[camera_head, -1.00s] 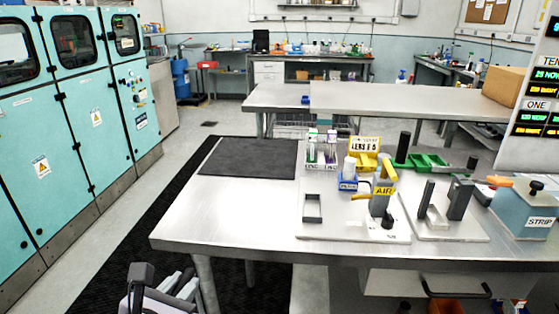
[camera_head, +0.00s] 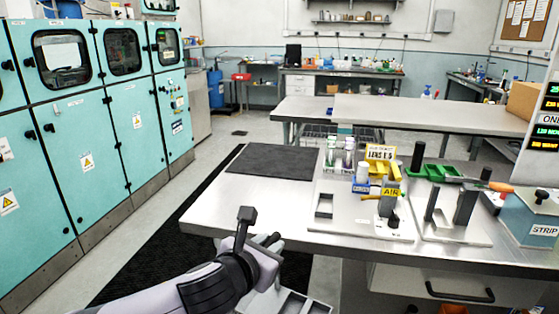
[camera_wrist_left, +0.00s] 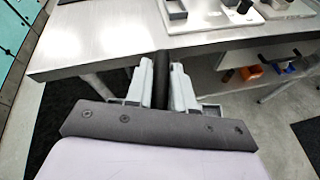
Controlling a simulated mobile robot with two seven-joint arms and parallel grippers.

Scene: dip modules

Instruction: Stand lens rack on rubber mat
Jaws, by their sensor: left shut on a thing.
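My left gripper (camera_head: 264,252) is at the bottom of the head view, just off the table's front-left edge. In the left wrist view its pale fingers (camera_wrist_left: 161,82) are shut on a black upright handle. A grey compartmented piece (camera_head: 290,302), which I take to be the lens rack, shows below the gripper, partly cut off; its join to the handle is hidden. The rubber mat (camera_head: 272,158) is a dark rectangle, flat and bare on the table's far left corner, beyond the gripper. My right gripper is not in view.
The steel table (camera_head: 262,201) is clear between mat and front edge. Right of the mat stand a tube rack (camera_head: 338,155), a yellow LENS-labelled holder (camera_head: 381,155), an AIR fixture (camera_head: 388,198), black posts and a blue STRIP box (camera_head: 529,216). Teal cabinets (camera_head: 110,140) line the left.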

